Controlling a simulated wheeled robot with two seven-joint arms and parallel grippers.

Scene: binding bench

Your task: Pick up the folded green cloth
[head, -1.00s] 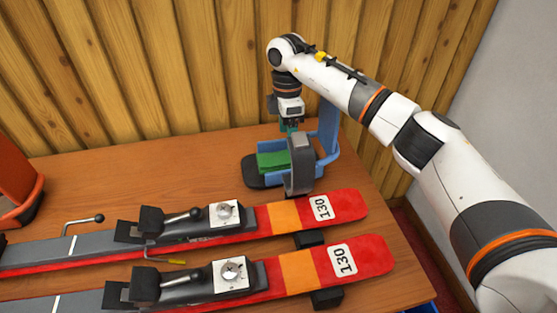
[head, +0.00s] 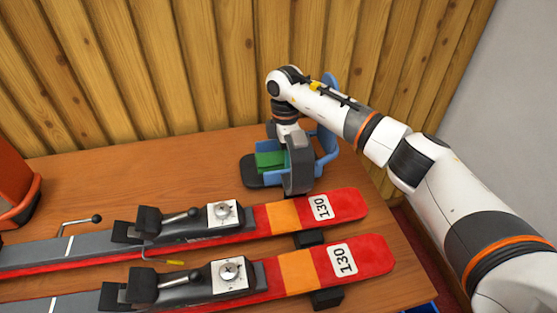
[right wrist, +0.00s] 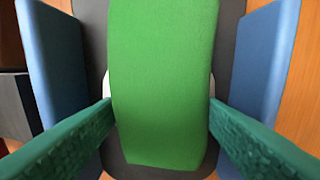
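The folded green cloth (head: 270,160) lies in a blue holder (head: 325,145) with a dark base, at the back right of the bench. In the right wrist view the cloth (right wrist: 163,60) fills the middle. My right gripper (right wrist: 160,108) points down at it, with one teal finger on each side of the cloth. The fingers are open and very close to its edges; I cannot tell whether they touch. In the head view, a grey upright band (head: 299,165) hides part of the holder, and the fingertips are hidden. My left gripper is not in view.
The holder's blue side walls (right wrist: 58,60) stand close outside the fingers. Two red and grey skis (head: 345,205) (head: 365,257) with bindings lie across the front of the bench. An orange container (head: 15,185) stands at the left. A wooden wall (head: 160,70) closes the back.

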